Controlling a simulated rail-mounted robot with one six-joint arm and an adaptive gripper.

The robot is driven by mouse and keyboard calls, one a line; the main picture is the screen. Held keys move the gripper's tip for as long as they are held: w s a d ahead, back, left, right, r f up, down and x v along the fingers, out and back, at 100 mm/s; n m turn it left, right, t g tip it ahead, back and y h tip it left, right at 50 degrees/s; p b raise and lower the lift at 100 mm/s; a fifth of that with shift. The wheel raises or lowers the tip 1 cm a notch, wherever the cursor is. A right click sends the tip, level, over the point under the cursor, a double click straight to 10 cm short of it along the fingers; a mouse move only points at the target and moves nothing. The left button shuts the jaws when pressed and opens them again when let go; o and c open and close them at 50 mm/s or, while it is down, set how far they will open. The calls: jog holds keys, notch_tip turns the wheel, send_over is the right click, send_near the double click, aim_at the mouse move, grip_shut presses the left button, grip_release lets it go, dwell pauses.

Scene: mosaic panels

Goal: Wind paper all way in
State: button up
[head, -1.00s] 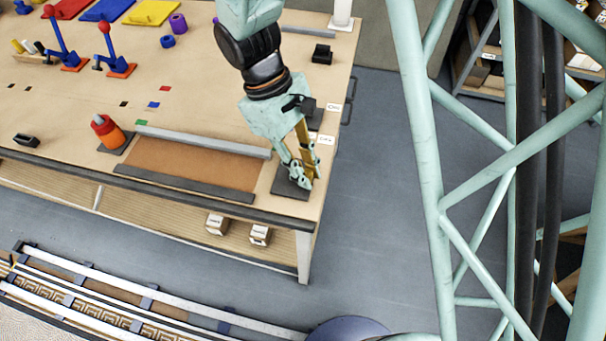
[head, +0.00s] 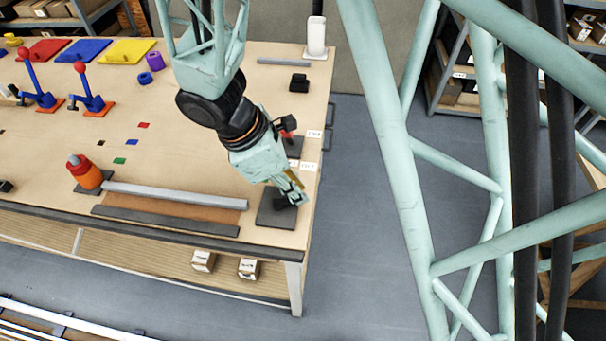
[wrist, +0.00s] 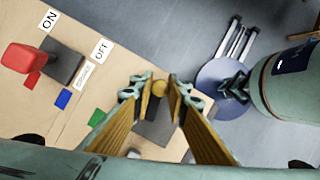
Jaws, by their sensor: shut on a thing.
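My gripper (head: 290,199) is low over a dark square plate (head: 268,219) at the right front corner of the table. In the wrist view my gripper (wrist: 158,90) has its two fingers on either side of a small round tan knob (wrist: 159,88), and it is shut on it. The dark plate (wrist: 158,132) lies below the knob. The rest of the knob's mount is hidden by the fingers. A brown sheet-like strip (head: 150,204) lies left of the plate, between a grey bar (head: 175,196) and a dark bar (head: 165,221).
A red-handled switch (wrist: 24,58) stands beside ON and OFF labels (wrist: 102,51). Blue and green squares (wrist: 97,117) lie near it. Floor is clear right of the table.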

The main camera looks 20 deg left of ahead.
aim_at(285, 202)
jog(key=shift+a+r, duration=0.2)
jog(key=shift+r, duration=0.05)
jog(key=o, duration=0.8)
jog(key=shift+o, duration=0.2)
jog(key=shift+a+r, duration=0.15)
jog(key=v, duration=0.7)
dwell(0.6)
